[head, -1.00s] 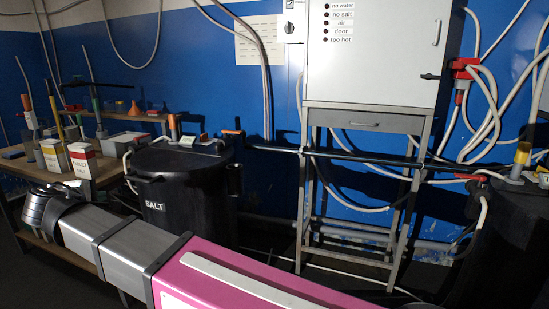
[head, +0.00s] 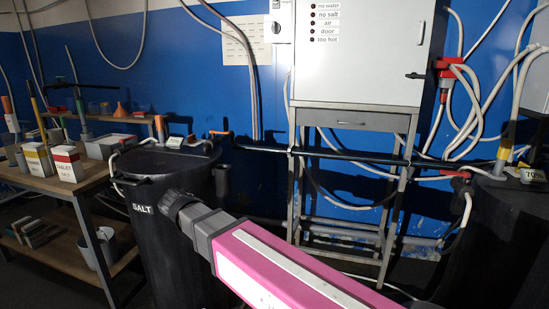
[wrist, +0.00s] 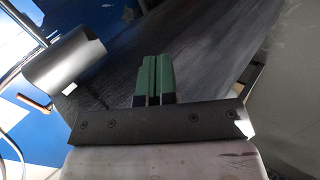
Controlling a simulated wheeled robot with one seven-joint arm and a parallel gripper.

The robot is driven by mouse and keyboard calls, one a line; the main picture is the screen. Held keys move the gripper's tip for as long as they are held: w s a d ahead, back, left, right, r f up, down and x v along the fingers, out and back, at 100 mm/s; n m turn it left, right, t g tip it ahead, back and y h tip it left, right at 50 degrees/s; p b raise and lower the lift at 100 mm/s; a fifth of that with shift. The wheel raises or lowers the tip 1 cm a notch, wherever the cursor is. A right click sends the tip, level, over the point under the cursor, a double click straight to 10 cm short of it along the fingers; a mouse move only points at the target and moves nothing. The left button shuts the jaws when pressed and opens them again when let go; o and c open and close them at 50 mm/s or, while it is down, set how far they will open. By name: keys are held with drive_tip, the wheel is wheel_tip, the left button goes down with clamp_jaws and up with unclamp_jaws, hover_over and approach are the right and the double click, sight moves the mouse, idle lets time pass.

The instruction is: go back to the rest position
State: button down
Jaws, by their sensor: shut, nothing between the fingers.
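My pink and grey arm crosses the lower middle of the head view, and its dark grey end shows in front of the black SALT tank (head: 150,255). The fingers cannot be made out in the head view. In the wrist view, my gripper (wrist: 153,62) shows its two green fingers side by side, pressed together with nothing between them. Behind them is a large dark grey surface, out of contact as far as I can tell.
A wooden bench (head: 88,185) at left holds salt cartons (head: 67,163), trays and tools. A bucket (head: 97,248) stands on its lower shelf. The grey cabinet (head: 365,50) stands on a metal frame at centre. Another black tank (head: 495,245) stands at right.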

drive_tip(key=w+d+f+m+g, duration=0.1)
drive_tip(key=w+d+f+m, duration=0.15)
drive_tip(key=d, duration=0.45)
drive_tip(key=w+d+f+m+g, duration=0.1)
drive_tip(key=d+f+g, duration=0.1)
drive_tip(key=d+f, duration=0.3)
drive_tip(key=s+d+f+m+g+y, duration=0.1)
drive_tip(key=s+d+f+m, duration=0.1)
drive_tip(key=d, duration=0.9)
drive_tip(key=s+d+f+m+g, duration=0.2)
drive_tip(key=d+f+m, duration=0.2)
drive_tip(key=d+f, duration=0.3)
drive_tip(key=s+d+f+m+g+y, duration=0.1)
drive_tip(key=d+f+m, duration=0.3)
drive_tip(key=d, duration=1.1)
drive_tip(key=shift+s+f+g+y, duration=0.3)
drive_tip(key=shift+s+f+g, duration=0.1)
drive_tip(key=shift+s+g, duration=0.25)
